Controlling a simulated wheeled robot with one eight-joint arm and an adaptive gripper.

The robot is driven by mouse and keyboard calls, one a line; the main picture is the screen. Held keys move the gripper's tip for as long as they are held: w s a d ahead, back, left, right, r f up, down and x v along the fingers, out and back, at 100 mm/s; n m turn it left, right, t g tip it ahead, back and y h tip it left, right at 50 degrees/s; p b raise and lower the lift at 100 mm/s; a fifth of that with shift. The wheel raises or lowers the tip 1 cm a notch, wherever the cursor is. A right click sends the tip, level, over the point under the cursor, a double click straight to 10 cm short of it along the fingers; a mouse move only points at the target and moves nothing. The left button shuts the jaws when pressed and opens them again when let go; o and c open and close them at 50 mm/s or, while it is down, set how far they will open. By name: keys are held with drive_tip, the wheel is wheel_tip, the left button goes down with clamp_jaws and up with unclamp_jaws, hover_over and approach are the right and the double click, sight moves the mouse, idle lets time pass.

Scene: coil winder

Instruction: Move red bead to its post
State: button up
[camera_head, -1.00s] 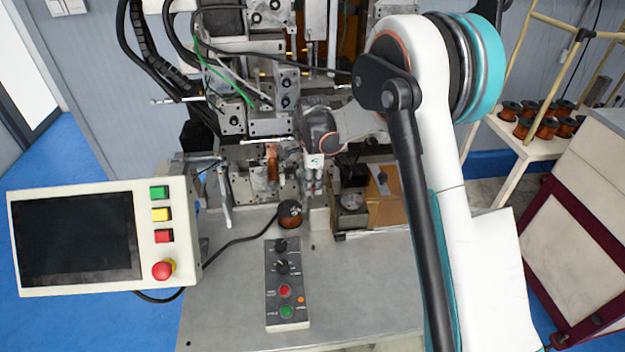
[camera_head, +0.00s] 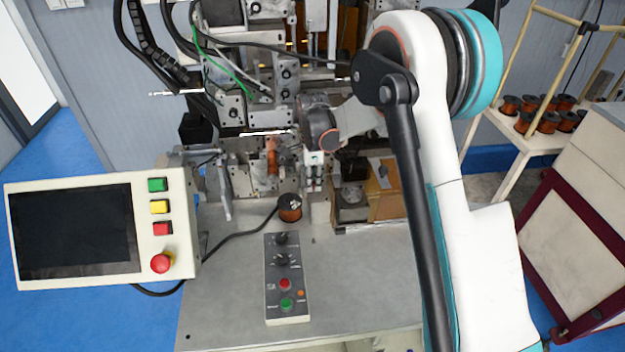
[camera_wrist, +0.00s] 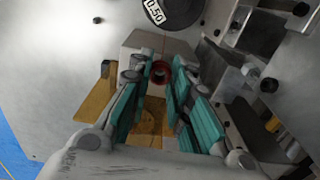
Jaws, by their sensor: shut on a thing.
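The red bead (camera_wrist: 160,70) is a small dark-red ring in the wrist view. It sits between the fingertips of my gripper (camera_wrist: 161,66), which is shut on it. The teal-padded fingers reach in from both sides of the picture. In the head view my wrist hangs in front of the winding machine, and the bead is too small or hidden to make out there. I cannot tell which part is the bead's post.
A spool (camera_head: 290,208) stands on the metal table; its dark top with a "0.50" label (camera_wrist: 153,11) is close to my fingertips in the wrist view. A button box (camera_head: 286,277) and a screen panel (camera_head: 100,231) are in front. The table's front right is clear.

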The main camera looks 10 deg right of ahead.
drive_tip(key=shift+f+b, duration=0.55)
drive_tip(key=shift+f, duration=0.2)
drive_tip(key=o, duration=0.7)
drive_tip(key=shift+r, duration=0.1)
wheel_tip(320, 180, up, 12)
drive_tip(key=shift+f, duration=0.1)
